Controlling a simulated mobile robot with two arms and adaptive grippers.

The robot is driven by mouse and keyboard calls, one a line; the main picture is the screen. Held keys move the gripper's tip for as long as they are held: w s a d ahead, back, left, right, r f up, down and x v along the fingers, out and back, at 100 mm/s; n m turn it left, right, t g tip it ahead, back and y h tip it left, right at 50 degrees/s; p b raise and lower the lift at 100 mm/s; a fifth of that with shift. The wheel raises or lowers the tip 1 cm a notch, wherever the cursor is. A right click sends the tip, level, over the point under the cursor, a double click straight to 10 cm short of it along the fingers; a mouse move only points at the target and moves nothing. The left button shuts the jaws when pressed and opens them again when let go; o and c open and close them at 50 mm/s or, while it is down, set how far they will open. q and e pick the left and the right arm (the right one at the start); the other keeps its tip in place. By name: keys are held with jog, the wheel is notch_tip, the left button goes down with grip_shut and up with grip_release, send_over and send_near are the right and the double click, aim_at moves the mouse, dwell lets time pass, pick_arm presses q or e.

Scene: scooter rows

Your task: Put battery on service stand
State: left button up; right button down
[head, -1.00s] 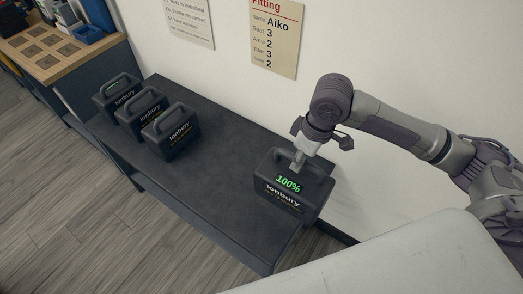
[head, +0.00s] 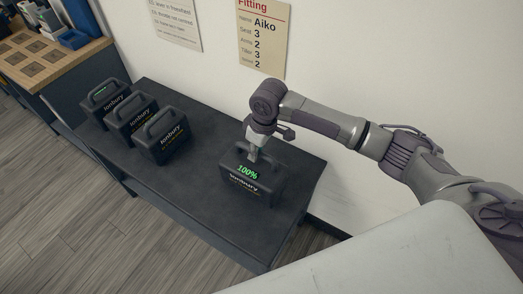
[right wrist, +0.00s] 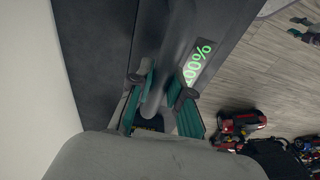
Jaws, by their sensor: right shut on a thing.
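A dark battery (head: 262,193) with a lit green 100% display is at the right part of a long dark bench (head: 205,195). My right gripper (head: 254,156) comes from above and is shut on its top handle. In the right wrist view the two teal-lined fingers (right wrist: 160,92) are on either side of the handle, and the battery's display (right wrist: 196,64) shows beside them. The battery looks upright. I cannot tell whether its underside touches the bench. No label marks the service stand, so I cannot tell whether this bench is it. My left gripper is out of view.
Three similar batteries (head: 163,140) stand in a row at the bench's left end. Bare bench top lies between them and the held battery. A wall with paper notices (head: 262,35) runs behind. A wood-topped workbench (head: 45,62) stands at far left.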

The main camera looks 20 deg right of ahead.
jog(key=shift+f, duration=1.7)
jog(key=c, duration=1.5)
grip_release()
jog(key=shift+s+f, duration=0.1)
jog(key=shift+f, duration=0.1)
jog(key=o, duration=0.4)
jog(key=shift+r, duration=0.1)
jog(key=r, duration=0.4)
jog(key=d+r, duration=0.1)
jog(key=r, duration=0.3)
jog(key=s+r, duration=0.1)
jog(key=r, duration=0.2)
jog(key=shift+d+r, duration=0.35)
jog(key=shift+r, duration=0.05)
